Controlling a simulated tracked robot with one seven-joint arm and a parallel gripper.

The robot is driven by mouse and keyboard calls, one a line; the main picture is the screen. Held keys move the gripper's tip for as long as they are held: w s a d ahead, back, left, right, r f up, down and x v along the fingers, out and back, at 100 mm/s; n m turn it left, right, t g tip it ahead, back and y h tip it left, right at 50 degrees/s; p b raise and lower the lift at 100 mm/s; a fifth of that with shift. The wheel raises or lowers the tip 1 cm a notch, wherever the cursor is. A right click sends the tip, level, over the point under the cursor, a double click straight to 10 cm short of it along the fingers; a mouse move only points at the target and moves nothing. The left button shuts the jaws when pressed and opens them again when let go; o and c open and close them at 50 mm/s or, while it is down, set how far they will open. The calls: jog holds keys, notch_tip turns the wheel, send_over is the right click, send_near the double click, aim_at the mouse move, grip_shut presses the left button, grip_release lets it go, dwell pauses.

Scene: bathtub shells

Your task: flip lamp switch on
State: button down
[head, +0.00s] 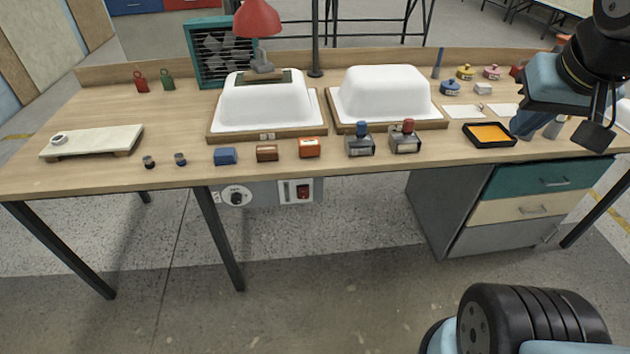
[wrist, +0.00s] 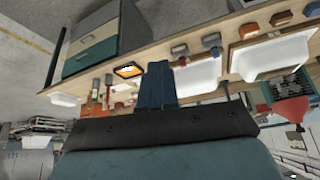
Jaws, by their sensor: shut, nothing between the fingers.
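A red lamp (head: 257,18) rises at the back of the workbench, by the left white shell; its red shade also shows in the wrist view (wrist: 290,110). Under the bench's front edge hangs a pale switch panel (head: 297,191) with a red rocker (head: 303,191). Left of it is a plate with a round dial (head: 236,196). Whether the red rocker is the lamp's switch, and its position, I cannot tell. My gripper (head: 520,126) is over the right end of the bench, far from the panel. Its blue fingers are together and empty in the wrist view (wrist: 156,82).
Two white tub shells (head: 265,103) (head: 385,92) stand on wooden bases. Blocks and stamps (head: 405,137) line the front edge above the panel. A black tray with orange inside (head: 490,134) lies near my gripper. Drawers (head: 530,180) stand below right; floor before the panel is clear.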

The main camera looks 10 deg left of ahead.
jog(key=w+a+f+n+y, duration=0.1)
jog(key=w+a+f+n, duration=0.45)
jog(key=w+f, duration=0.3)
jog(key=w+a+f+n+y, duration=0.1)
jog(key=w+a+f+n, duration=0.4)
jog(key=w+a+f, duration=0.4)
jog(key=s+a+f+n+g+y, duration=0.1)
jog(key=a+f+n+y, duration=0.3)
jog(key=a+f+n, duration=0.5)
jog(key=s+a+f, duration=0.1)
jog(key=a+f, duration=0.5)
jog(key=f, duration=0.4)
jog(key=shift+s, duration=0.15)
